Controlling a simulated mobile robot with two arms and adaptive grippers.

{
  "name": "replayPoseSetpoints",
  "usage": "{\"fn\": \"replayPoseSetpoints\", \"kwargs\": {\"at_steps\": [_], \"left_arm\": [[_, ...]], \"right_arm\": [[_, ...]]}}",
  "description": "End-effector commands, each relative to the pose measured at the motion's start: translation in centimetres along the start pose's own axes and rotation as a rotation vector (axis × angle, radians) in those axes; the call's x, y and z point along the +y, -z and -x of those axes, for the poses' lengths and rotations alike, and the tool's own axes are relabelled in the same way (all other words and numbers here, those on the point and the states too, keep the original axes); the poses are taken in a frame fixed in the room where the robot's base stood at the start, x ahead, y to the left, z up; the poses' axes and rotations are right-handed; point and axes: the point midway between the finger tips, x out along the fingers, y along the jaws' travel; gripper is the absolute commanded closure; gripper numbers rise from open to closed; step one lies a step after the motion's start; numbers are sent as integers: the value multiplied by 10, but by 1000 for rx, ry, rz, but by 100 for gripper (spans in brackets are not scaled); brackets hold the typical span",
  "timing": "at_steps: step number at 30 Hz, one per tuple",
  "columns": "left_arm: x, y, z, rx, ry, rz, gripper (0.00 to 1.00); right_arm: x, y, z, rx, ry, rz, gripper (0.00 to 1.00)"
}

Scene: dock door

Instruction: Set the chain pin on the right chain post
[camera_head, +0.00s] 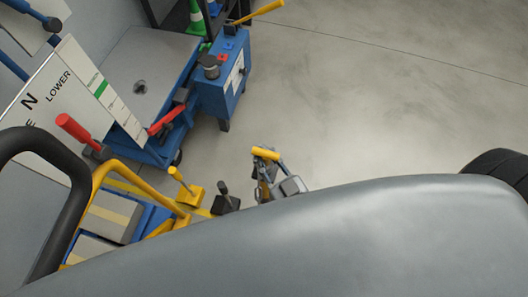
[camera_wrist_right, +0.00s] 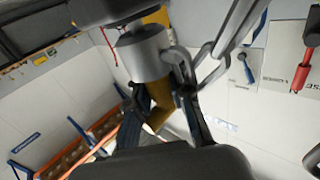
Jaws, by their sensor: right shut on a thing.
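The chain pin is a yellow piece with a thick grey metal collar. It shows in the right wrist view (camera_wrist_right: 144,56), with large grey chain links beside the collar. My right gripper (camera_wrist_right: 156,98) is shut on its yellow part. In the head view the yellow end of the pin (camera_head: 265,153) stands out above my right gripper (camera_head: 266,181), near the middle of the picture. The grey curved surface in front hides the lower part of the gripper and arm. I cannot make out the right chain post in either view. My left gripper is not in view.
A blue machine with a grey platform (camera_head: 148,65) and a blue control box (camera_head: 228,88) stands at upper left. A yellow frame (camera_head: 100,185) and a short yellow lever (camera_head: 178,178) are at lower left. Open concrete floor (camera_head: 390,90) fills the upper right.

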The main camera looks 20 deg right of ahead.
Motion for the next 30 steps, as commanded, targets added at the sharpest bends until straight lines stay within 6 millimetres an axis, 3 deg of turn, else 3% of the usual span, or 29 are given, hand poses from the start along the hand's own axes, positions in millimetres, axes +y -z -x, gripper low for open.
{"fn": "replayPoseSetpoints", "kwargs": {"at_steps": [19,20,22,30], "left_arm": [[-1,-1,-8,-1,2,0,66],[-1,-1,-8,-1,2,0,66],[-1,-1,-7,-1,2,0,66],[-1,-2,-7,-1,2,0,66]], "right_arm": [[0,-12,0,1,0,0,100],[0,-12,0,2,0,0,83],[0,-12,0,1,0,0,70],[0,-12,0,-1,0,0,70]]}}
